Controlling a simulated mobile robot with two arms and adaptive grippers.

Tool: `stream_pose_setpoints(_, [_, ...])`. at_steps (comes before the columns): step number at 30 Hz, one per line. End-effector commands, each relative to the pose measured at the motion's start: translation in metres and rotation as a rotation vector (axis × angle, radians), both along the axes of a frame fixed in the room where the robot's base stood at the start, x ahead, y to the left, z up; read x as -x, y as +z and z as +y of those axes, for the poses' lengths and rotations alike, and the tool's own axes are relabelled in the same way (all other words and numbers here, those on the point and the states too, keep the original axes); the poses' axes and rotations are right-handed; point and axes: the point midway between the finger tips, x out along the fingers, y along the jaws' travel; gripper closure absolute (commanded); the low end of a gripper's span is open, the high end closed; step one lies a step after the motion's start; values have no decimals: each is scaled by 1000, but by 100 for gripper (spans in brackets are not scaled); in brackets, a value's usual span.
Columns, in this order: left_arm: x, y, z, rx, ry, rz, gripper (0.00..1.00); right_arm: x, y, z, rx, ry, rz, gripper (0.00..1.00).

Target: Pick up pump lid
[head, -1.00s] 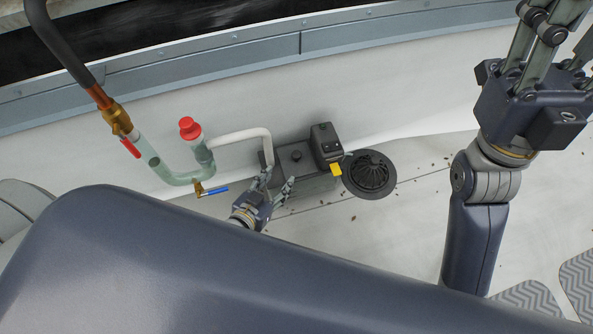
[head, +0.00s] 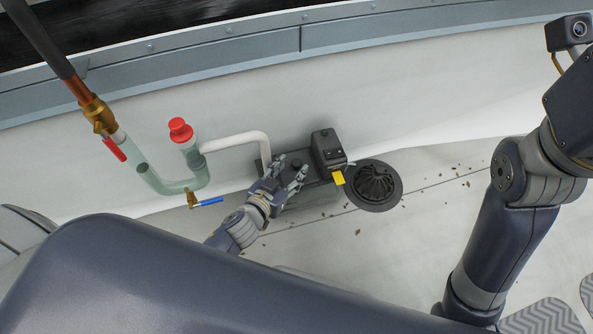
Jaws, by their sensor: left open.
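The pump unit is a low grey box against the white upstand. Its flat grey lid (head: 284,156) carries a small dark round knob (head: 296,163). My left gripper (head: 292,165) is open at the near side of the lid, its two fingers apart around the knob area. I cannot tell whether the fingers touch the lid. The gripper and wrist hide part of the box's near side. My right arm stands at the right edge, and its fingers are outside the picture.
A black control box (head: 327,148) with a yellow tag (head: 338,178) adjoins the lid on the right. Beyond it is a round black drain grate (head: 374,184). A white pipe (head: 236,140), a red cap (head: 180,130) and a blue-handled valve (head: 208,201) lie left. Debris dots the open floor.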

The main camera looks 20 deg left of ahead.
Motion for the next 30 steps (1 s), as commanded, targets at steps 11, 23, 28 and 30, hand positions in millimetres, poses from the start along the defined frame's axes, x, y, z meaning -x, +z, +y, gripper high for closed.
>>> stream_pose_setpoints(11, [-26, -10, -4, 1, 0, 1, 53, 13, 5, 1, 4, -3, -50, 60])
stream_pose_setpoints(23, [-25, -10, -4, 1, 0, 1, 100, 12, 5, 1, 4, -3, -50, 60])
stream_pose_setpoints(28, [-25, -10, -4, 1, 0, 0, 100, 13, 5, 1, 4, -3, -50, 60])
stream_pose_setpoints(30, [-25, -9, -4, 1, 0, 0, 100, 13, 5, 1, 4, -3, -50, 60])
